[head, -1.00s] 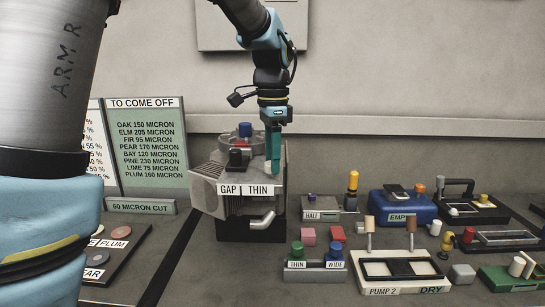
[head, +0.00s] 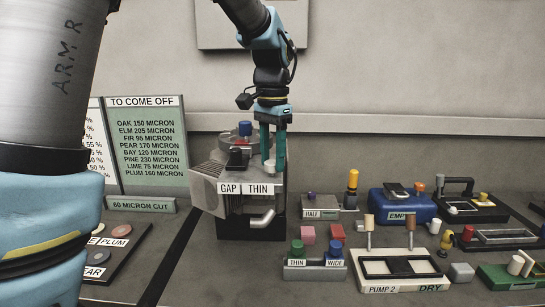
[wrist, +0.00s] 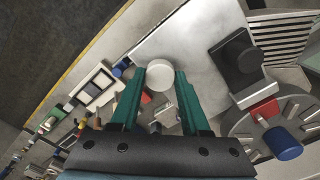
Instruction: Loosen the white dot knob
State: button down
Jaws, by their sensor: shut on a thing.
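The white round knob (head: 270,167) stands on top of the grey machine labelled GAP THIN (head: 206,190), near its right side. In the wrist view the knob (wrist: 159,75) sits between my two green fingertips. My gripper (head: 272,165) points straight down from above and is shut on the knob. It also shows in the wrist view (wrist: 157,82). The knob's side, and any mark of how far it is turned, cannot be made out.
Left of my gripper on the machine stand a black block (head: 236,157) and a round dial with a blue knob (head: 245,129). The bench to the right holds several small devices, including a blue box (head: 400,208).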

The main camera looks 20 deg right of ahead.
aim_at(273, 162)
jog(key=shift+c, duration=1.9)
grip_release()
notch_tip(273, 162, up, 11)
jog(key=b, duration=0.2)
jog(key=shift+f, duration=0.1)
